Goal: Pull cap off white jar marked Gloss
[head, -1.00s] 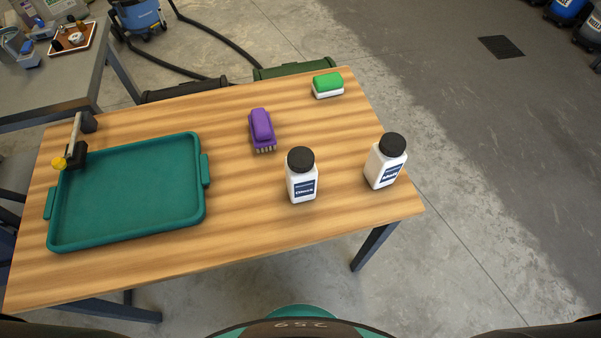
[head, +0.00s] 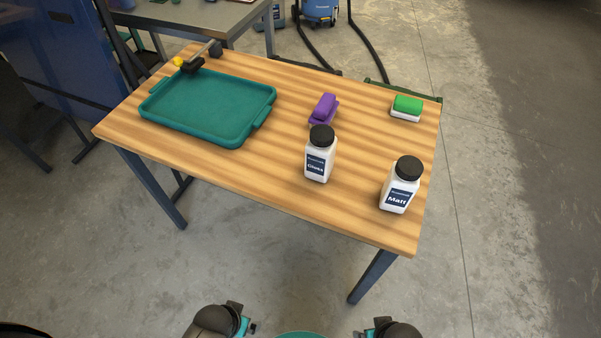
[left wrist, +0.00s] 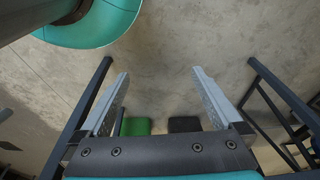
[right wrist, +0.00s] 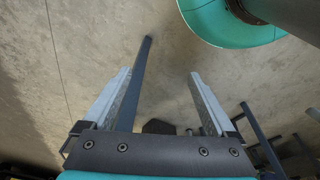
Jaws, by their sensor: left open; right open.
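The white jar marked Gloss (head: 318,165) stands upright on the wooden table, with its black cap (head: 322,136) on. A second white jar, marked Matt (head: 398,195), stands to its right, also with a black cap. In the left wrist view my left gripper (left wrist: 160,75) is open, with nothing between its fingers. In the right wrist view my right gripper (right wrist: 160,78) is open and empty. The head view shows only parts of my arms at the bottom edge, below and away from the table. Neither wrist view shows the jars.
A teal tray (head: 190,128) lies on the table's left part, with a black and yellow tool (head: 192,66) behind it. A purple brush (head: 324,108) lies behind the Gloss jar. A green and white block (head: 406,107) sits at the back right. The front left tabletop is clear.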

